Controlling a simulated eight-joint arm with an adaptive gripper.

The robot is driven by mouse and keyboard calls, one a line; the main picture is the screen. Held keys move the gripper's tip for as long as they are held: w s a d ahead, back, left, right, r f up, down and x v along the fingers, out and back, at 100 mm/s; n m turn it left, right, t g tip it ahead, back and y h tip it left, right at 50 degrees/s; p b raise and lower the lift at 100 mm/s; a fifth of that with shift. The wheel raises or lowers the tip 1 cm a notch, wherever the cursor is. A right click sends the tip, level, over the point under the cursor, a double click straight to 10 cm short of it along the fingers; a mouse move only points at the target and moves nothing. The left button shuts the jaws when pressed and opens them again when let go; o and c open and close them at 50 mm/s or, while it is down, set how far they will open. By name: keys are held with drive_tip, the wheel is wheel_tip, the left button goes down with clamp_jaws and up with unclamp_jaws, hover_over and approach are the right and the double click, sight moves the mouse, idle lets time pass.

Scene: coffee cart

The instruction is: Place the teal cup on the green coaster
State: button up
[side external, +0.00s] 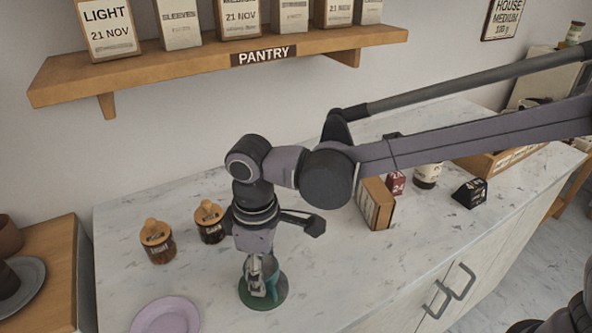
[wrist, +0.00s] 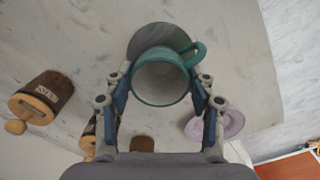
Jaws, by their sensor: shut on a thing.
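The teal cup (side external: 270,268) is between the fingers of my gripper (side external: 258,283), over the green coaster (side external: 277,298). In the wrist view the teal cup (wrist: 160,101) shows its round rim, with its handle at the upper right. The fingers of my gripper (wrist: 160,95) are shut on it, one on each side. A greyish round disc (wrist: 158,36) shows partly behind the cup there, and its colour is hard to judge. The fingers hide part of the cup in the side view. I cannot tell whether its base touches the coaster.
Two jars with wooden lids (side external: 158,242) (side external: 210,222) stand left of my gripper. A lavender plate (side external: 166,317) lies at the front left. A brown box (side external: 376,204) stands to the right. Bare marble counter (side external: 330,270) lies right of the coaster.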

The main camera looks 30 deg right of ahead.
drive_tip(key=shift+f, duration=0.15)
drive_tip(key=o, duration=1.2)
wheel_tip(320, 180, up, 12)
drive_tip(key=d+m+t+y, duration=0.1)
drive_tip(key=d+m+t, duration=0.3)
drive_tip(key=d, duration=1.5)
drive_tip(key=s+d+f+m+t, duration=0.1)
drive_tip(key=s+d+f+m, duration=0.1)
drive_tip(key=d, duration=0.2)
drive_tip(key=s+d+f+m+t, duration=0.1)
drive_tip(key=s+d+f+m, duration=0.1)
drive_tip(key=d, duration=0.3)
drive_tip(key=s+d+f+m, duration=0.2)
drive_tip(key=s+d+f, duration=0.1)
drive_tip(key=d, duration=0.1)
drive_tip(key=shift+s+d+f+t+h, duration=0.25)
drive_tip(key=shift+d+t+h, duration=0.15)
